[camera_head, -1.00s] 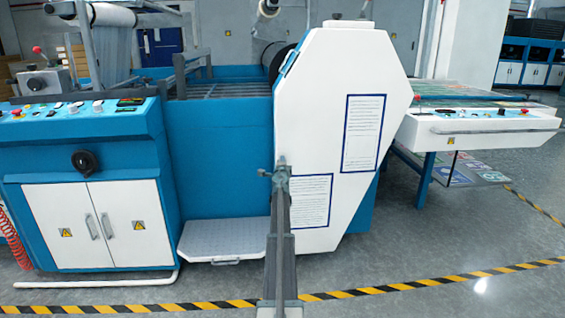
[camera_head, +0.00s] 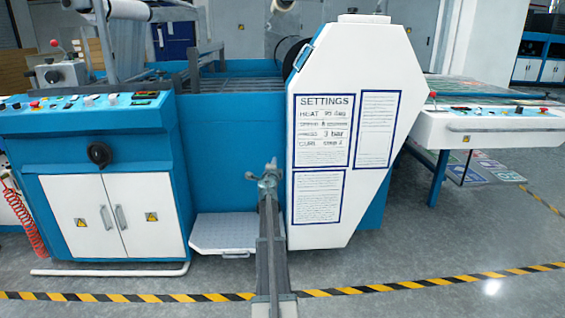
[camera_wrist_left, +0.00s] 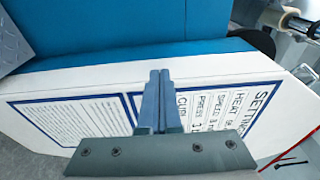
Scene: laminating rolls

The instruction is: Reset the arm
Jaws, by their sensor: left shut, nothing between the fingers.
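My left gripper (camera_head: 267,176) is shut and empty, at the end of my arm that rises from the bottom middle of the head view. It appears in front of the lower left side of the white machine cover (camera_head: 335,65); I cannot tell the gap between them. In the left wrist view the two fingers (camera_wrist_left: 157,90) are together with nothing between them. Beyond them, the cover carries a SETTINGS sheet (camera_head: 322,130), with lines for heat, speed, press and curl. Below and beside it are two smaller-print sheets (camera_head: 317,196) (camera_head: 377,128).
A blue control cabinet (camera_head: 95,140) with white doors stands at the left, with a step plate (camera_head: 225,233) between it and the cover. A side table (camera_head: 490,128) juts out at the right. Yellow-black tape (camera_head: 400,286) crosses the open grey floor in front.

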